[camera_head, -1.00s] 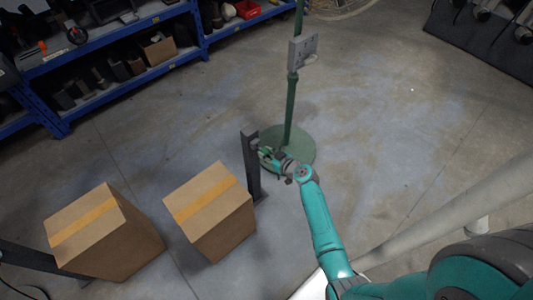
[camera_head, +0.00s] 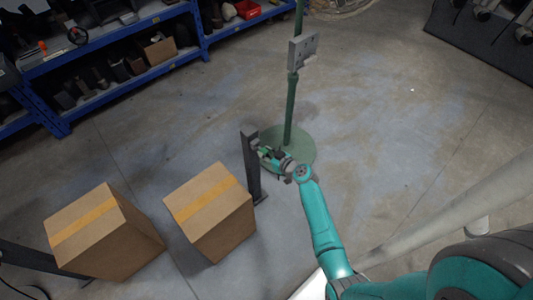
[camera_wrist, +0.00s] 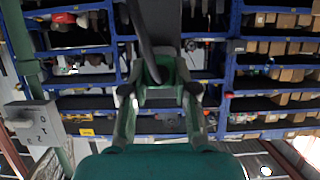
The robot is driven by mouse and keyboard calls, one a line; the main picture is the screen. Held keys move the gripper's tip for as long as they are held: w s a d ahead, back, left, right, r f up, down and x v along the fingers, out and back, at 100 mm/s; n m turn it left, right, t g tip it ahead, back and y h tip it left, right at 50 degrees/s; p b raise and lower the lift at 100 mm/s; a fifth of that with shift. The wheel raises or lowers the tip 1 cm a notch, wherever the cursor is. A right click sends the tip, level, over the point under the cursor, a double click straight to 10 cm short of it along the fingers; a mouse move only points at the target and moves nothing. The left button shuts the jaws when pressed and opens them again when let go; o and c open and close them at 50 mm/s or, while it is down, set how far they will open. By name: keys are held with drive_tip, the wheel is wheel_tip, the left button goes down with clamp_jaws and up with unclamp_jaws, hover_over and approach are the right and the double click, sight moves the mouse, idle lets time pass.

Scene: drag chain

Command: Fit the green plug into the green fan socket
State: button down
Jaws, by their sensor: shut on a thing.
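In the wrist view my gripper (camera_wrist: 160,98) is shut on the green plug (camera_wrist: 165,74), with a finger on each side. A dark strap-like piece rises from behind the plug. In the head view my gripper (camera_head: 266,153) is beside the top of a dark post (camera_head: 252,170); the plug is too small to make out there. The green fan stand (camera_head: 289,110) stands behind my gripper on a round green base. A grey box (camera_head: 303,50) with small marks is fixed on its pole, and it also shows at the left of the wrist view (camera_wrist: 36,122). I cannot make out a green socket.
Two cardboard boxes (camera_head: 105,232) (camera_head: 211,212) stand on the floor left of the post. Blue shelves (camera_head: 120,88) with tools and parts line the back left. A dark rack (camera_head: 485,40) stands at the back right. The floor right of the fan stand is clear.

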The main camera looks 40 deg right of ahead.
drive_tip(key=shift+w, duration=1.3)
drive_tip(key=c, duration=0.8)
unclamp_jaws()
drive_tip(key=v, duration=1.2)
